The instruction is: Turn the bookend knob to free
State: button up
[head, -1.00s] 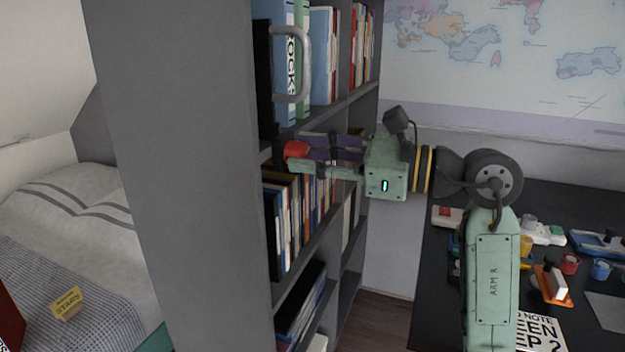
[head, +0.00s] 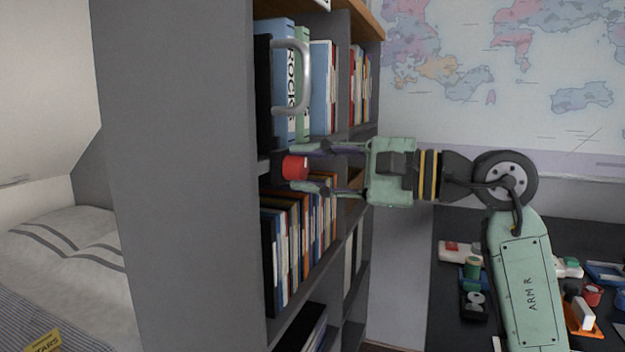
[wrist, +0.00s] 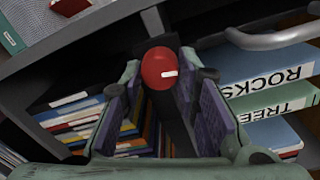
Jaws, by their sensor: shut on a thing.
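The red round knob (head: 295,167) sits at the shelf's front edge, below a black upright panel (head: 264,85) with a grey loop handle (head: 305,75). In the wrist view the knob (wrist: 160,68) carries a white mark pointing right. My gripper (head: 298,169) reaches in from the right, its fingers one above the other in the head view. It is shut on the knob, with one finger on either side. Finger contact is hard to make out in the wrist view.
The grey bookcase (head: 185,190) holds blue and green books (head: 282,100) above and a row of books (head: 300,235) below the knob. A dark desk (head: 450,230) with several small items is at right. A bed (head: 65,260) is at left.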

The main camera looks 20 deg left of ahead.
jog(key=shift+n+b, duration=0.3)
jog(key=shift+n, duration=0.6)
jog(key=o, duration=1.2)
jog(key=shift+c, duration=0.2)
jog(key=d, duration=1.2)
jog(key=shift+s+r, duration=0.25)
